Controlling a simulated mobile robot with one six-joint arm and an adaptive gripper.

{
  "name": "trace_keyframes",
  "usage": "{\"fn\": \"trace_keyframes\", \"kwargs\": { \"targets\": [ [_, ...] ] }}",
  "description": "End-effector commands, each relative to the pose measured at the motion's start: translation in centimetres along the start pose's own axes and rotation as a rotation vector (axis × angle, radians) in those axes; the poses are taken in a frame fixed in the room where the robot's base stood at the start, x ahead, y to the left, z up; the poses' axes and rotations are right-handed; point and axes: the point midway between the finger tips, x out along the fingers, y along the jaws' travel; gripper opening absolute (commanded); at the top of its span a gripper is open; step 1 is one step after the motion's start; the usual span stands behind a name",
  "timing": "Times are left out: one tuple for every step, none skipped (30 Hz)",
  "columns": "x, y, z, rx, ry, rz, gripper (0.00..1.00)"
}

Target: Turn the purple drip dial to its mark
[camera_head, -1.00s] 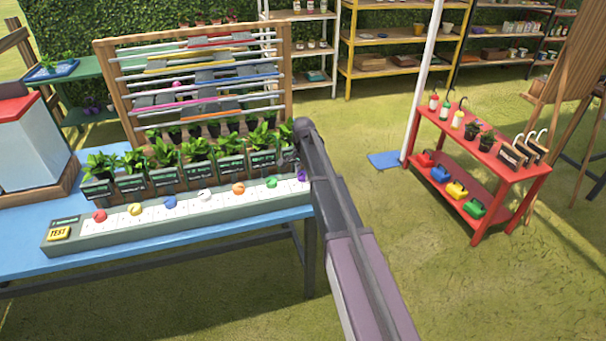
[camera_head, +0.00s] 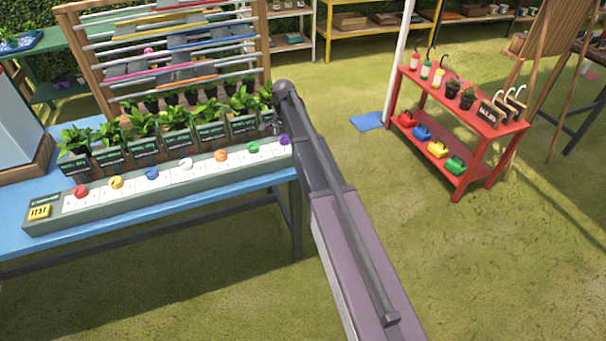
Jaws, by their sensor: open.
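The purple drip dial (camera_head: 284,140) sits at the right end of a long grey panel (camera_head: 130,207) on the blue table. Its pointer and mark are too small to read.
Potted plants with dark labels (camera_head: 210,134) stand in a row behind the panel, close to my gripper. A wooden rack with rods (camera_head: 180,50) rises behind them. A yellow button (camera_head: 40,212) is at the panel's left end. A red cart (camera_head: 465,125) stands right, across open grass.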

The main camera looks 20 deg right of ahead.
Motion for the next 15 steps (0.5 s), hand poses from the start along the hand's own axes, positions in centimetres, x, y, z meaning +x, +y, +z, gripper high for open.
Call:
{"fn": "trace_keyframes", "kwargs": {
  "targets": [
    [0.00,0.00,-0.01,-0.019,-0.001,0.000,0.93],
    [0.00,0.00,-0.01,-0.033,-0.001,0.000,0.93],
    [0.00,0.00,-0.01,-0.053,-0.001,0.000,0.93],
    [0.00,0.00,-0.01,-0.069,-0.002,0.000,0.93],
    [0.00,0.00,-0.01,-0.086,-0.002,0.000,0.93],
    [0.00,0.00,-0.02,-0.111,-0.003,0.000,0.93],
    [0.00,-0.01,-0.02,-0.129,-0.003,0.000,0.93],
    [0.00,0.00,-0.02,-0.148,-0.004,0.000,0.93],
    [0.00,-0.01,-0.02,-0.175,-0.004,0.000,0.93],
    [0.00,0.00,-0.03,-0.194,-0.005,0.000,0.93],
    [0.00,-0.01,-0.03,-0.213,-0.005,0.000,0.93],
    [0.00,-0.01,-0.03,-0.240,-0.006,0.000,0.93],
    [0.00,-0.01,-0.03,-0.259,-0.006,0.000,0.93],
    [0.00,-0.01,-0.03,-0.279,-0.007,0.000,0.93],
    [0.00,-0.01,-0.03,-0.305,-0.007,0.000,0.93]
  ]
}}
